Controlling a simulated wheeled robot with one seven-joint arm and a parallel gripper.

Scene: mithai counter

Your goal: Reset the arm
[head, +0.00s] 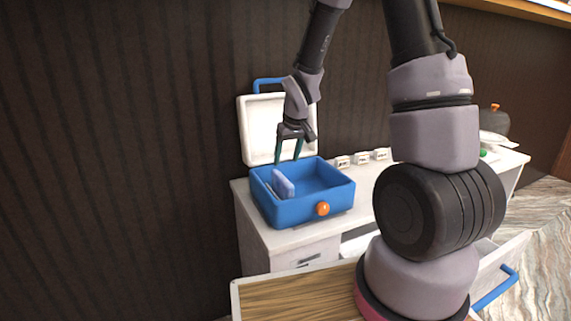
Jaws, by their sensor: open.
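My gripper (289,158) is open and points down over the left back part of a blue box (310,214). Its two fingers are apart, with the tips near the box's back rim. Whether the tips are inside the box or behind the rim, I cannot tell. My arm comes down from the top of the head view. A light blue item (283,185) stands tilted inside the box on the left, below the fingers, and no contact with it is visible. The box has an orange knob on its front and a raised white lid (256,128) with a blue handle.
The box stands on a white counter (292,241). Small white labelled blocks (361,158) stand in a row to its right. An open drawer with a blue handle (494,289) is at the lower right. A dark panelled wall (130,150) is behind.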

